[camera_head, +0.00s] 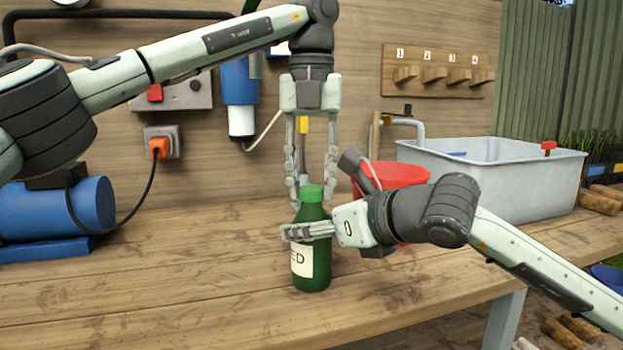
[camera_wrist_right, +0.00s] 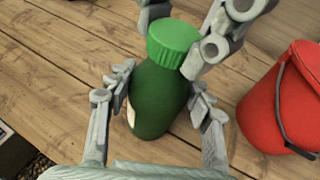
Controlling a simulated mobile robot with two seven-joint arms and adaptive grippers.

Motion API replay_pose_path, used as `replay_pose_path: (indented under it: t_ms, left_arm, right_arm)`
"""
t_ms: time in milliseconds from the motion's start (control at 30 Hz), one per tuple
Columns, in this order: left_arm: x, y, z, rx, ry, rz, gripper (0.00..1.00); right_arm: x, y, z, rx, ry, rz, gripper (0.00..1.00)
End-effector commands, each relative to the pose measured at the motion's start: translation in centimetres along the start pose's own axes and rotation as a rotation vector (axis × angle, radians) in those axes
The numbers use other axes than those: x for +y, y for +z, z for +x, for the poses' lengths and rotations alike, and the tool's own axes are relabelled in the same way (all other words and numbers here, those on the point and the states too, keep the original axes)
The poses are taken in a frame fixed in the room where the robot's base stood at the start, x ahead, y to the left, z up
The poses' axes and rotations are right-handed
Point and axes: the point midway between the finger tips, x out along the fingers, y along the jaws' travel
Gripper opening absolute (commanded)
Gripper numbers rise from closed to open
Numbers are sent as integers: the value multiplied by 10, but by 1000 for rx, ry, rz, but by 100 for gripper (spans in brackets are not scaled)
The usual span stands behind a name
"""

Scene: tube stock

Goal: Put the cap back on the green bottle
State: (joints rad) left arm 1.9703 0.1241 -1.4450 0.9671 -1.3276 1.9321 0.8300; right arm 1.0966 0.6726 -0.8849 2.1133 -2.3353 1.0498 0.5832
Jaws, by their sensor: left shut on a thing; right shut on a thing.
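The green bottle (camera_head: 318,262) stands upright on the wooden bench with a pale label on its front. My right gripper (camera_head: 308,231) is shut on the bottle's body from the right; the right wrist view shows its fingers on either side of the bottle (camera_wrist_right: 158,100). The bright green cap (camera_head: 312,194) is at the top of the bottle, and it also shows in the right wrist view (camera_wrist_right: 172,42). My left gripper (camera_head: 311,186) comes down from above and is shut on the cap. Whether the cap is seated or threaded on the neck cannot be told.
A red bucket (camera_head: 395,176) stands close behind my right gripper, and a grey tub (camera_head: 500,190) is farther right. A blue machine (camera_head: 75,215) sits at the left. The bench front (camera_head: 150,300) is clear.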

Motion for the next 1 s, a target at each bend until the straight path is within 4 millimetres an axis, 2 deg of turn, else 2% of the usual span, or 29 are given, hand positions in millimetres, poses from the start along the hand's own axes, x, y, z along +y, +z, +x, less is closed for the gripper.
replay_pose_path:
  t_ms: [100, 600, 767, 900, 933, 1000]
  left_arm:
    - [0, 0, 0, 0, 0, 310, 0]
    - [0, 0, 1, 0, 0, 1617, 0]
    - [0, 0, 1, 1, 0, 1920, 0]
    - [0, 0, 1, 1, 0, 1903, 0]
    - [0, 0, 1, 1, 0, 1903, 34]
    - [0, 0, 1, 1, 0, 1902, 43]
  right_arm:
    - [0, -1, 0, 1, 0, 1, 0]
    - [0, -1, 0, 2, -1, 0, 0]
    - [0, -1, 0, 2, -1, 0, 0]
    - [0, -1, 0, 2, -1, 0, 0]
    - [0, -1, 0, 2, -1, 0, 0]
    - [0, -1, 0, 2, -1, 0, 0]
